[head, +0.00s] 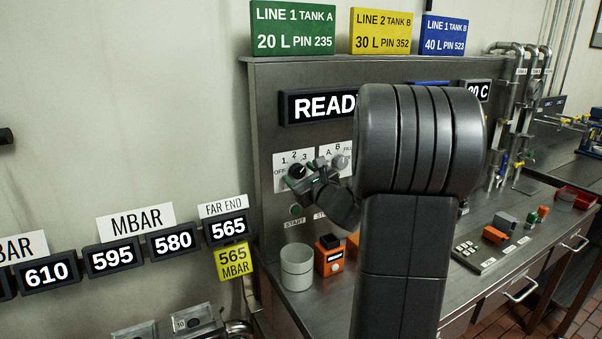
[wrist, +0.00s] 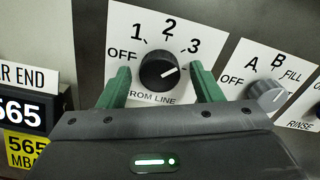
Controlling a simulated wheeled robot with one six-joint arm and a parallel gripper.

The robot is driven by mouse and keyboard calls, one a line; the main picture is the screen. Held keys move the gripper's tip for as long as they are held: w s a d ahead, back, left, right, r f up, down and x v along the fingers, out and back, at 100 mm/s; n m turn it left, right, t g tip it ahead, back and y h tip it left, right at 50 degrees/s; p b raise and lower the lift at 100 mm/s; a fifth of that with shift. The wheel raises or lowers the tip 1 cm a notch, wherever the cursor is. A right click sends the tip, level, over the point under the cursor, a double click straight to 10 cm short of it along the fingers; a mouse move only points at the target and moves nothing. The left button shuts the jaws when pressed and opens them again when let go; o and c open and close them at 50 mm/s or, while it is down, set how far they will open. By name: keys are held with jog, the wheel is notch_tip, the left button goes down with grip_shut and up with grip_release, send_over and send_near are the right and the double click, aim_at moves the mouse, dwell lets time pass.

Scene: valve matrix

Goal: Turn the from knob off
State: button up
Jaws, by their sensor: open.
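The from knob is a black round dial (wrist: 160,70) on a white plate marked OFF, 1, 2, 3 and FROM LINE in the wrist view. Its white pointer line aims up and right, towards the 3 side. In the head view the knob (head: 297,171) shows just beyond my gripper. My gripper (wrist: 162,80) is open, its two green fingers on either side of the knob. I cannot tell whether the fingers touch it. Nothing is held.
A grey knob (wrist: 267,95) marked OFF, A, B, FILL, RINSE is close to the right. A START button (head: 295,210) is below. A grey cup (head: 297,268) and an orange box (head: 329,256) stand on the bench. My arm hides much of the panel.

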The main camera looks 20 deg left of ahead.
jog(key=c, duration=1)
